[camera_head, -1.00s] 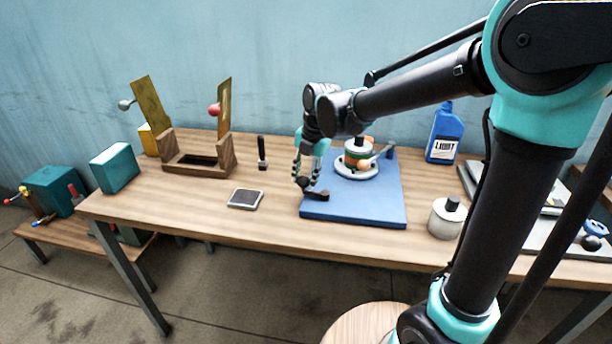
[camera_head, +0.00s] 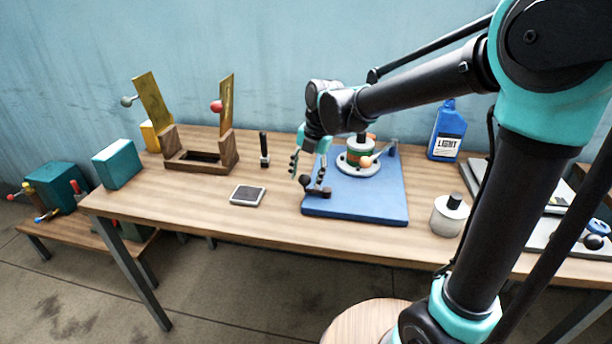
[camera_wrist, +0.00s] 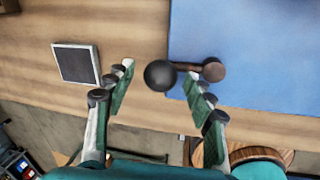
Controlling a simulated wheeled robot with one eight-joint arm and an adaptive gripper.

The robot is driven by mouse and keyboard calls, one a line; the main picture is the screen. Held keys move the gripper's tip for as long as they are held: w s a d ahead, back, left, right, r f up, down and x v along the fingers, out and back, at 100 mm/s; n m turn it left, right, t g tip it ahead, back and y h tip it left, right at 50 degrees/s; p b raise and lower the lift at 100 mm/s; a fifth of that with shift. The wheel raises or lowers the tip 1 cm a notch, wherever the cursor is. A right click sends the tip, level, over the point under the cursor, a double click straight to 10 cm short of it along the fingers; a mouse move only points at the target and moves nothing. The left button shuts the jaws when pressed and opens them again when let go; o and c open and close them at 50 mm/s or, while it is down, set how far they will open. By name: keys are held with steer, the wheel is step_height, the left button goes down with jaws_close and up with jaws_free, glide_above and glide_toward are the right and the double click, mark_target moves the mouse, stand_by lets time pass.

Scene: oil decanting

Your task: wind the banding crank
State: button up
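The crank on the front left of the blue board (camera_head: 378,207) has a black ball knob (camera_wrist: 160,75) on a short arm. The arm runs to a round brown hub (camera_wrist: 213,70), with the knob to the left of the hub in the wrist view. My gripper (camera_head: 307,178) is open and points down over the knob. In the wrist view the knob lies in the gap between the fingertips, nearer the right one. I cannot tell whether either finger touches it. A round turntable (camera_head: 344,165) with a banded pot (camera_head: 355,155) and an orange ball stands behind on the board.
A grey-framed pad (camera_head: 248,195) lies left of the board. A small black-handled tool (camera_head: 264,150) stands behind it. A white jar (camera_head: 449,218) and a blue bottle (camera_head: 446,135) stand to the right. A wooden stand (camera_head: 205,162) is at the left. Bare table surrounds the pad.

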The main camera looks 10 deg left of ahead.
mark_target(313, 191)
steer(key=shift+r, duration=0.15)
step_height(313, 191, up, 12)
steer(key=d, duration=0.2)
steer(key=shift+s+f, duration=0.25)
steer(key=shift+d, duration=0.1)
stand_by(0.4)
